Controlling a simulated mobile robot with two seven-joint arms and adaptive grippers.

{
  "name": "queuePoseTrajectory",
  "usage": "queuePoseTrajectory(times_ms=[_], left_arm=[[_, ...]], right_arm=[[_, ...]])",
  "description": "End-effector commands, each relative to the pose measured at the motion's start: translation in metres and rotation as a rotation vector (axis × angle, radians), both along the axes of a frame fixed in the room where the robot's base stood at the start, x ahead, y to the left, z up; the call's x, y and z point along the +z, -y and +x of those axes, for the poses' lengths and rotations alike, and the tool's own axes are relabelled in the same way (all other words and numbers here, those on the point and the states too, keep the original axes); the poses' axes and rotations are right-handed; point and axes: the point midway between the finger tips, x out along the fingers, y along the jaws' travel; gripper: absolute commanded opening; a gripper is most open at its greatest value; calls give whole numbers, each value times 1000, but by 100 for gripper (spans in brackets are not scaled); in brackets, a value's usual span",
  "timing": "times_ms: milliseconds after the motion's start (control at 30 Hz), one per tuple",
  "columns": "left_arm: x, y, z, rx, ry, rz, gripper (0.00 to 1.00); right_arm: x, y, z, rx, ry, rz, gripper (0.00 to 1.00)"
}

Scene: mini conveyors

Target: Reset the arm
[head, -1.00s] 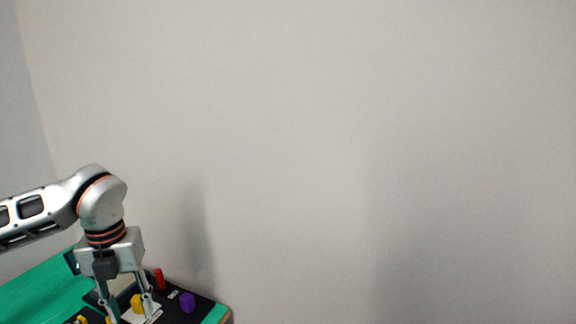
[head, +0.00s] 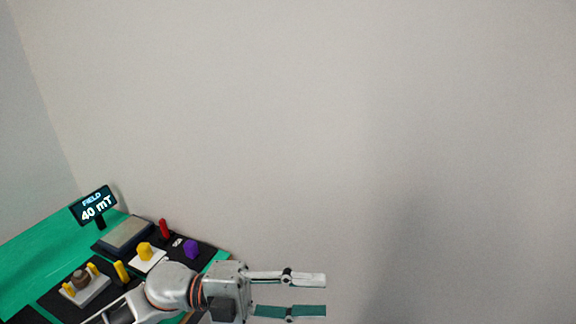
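My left arm comes in from the lower left, and its gripper (head: 322,295) points to the right. Its two fingers are apart, with nothing between them. The gripper is beyond the right edge of the green table (head: 40,254), in front of the bare wall. My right gripper is not in the head view.
On the table are a display (head: 95,205) reading "FIELD 40 mT", a grey plate (head: 124,235), a red cylinder (head: 164,228), a purple block (head: 192,249) and a yellow block (head: 145,251) on a white pad. A brown round piece (head: 81,279) sits between yellow parts.

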Motion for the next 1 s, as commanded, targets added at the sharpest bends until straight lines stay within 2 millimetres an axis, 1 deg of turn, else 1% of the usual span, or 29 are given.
queuePoseTrajectory(times_ms=[33,67,133,200,267,367,400,467,533,567,600,667,700,767,800,900,1000], left_arm=[[3,1,7,68,-61,-78,36],[6,0,13,112,-97,-121,36],[7,-7,30,220,-177,-208,36],[2,-18,46,330,-262,-276,36],[-8,-31,60,427,-338,-323,36],[-35,-56,80,592,-474,-381,36],[-50,-68,86,661,-531,-395,36],[-78,-88,92,768,-625,-410,36],[-117,-113,93,899,-743,-413,36],[-134,-124,91,953,-794,-410,36],[-158,-138,87,1021,-860,-401,36],[-193,-157,76,1115,-956,-382,36],[-216,-169,66,1173,-1019,-365,36],[-249,-186,48,1251,-1108,-335,36],[-269,-195,36,1298,-1162,-315,36],[-309,-214,3,1389,-1281,-263,36],[-336,-226,-24,1449,-1366,-219,36]], right_arm=[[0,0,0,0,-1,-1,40],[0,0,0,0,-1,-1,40],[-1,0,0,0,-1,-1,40],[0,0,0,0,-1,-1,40],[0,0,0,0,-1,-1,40],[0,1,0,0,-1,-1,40],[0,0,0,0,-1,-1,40],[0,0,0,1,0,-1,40],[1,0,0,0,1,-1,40],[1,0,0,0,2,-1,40],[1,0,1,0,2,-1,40],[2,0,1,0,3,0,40],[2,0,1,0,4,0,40],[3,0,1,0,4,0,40],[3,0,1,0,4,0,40],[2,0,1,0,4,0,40],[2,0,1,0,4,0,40]])
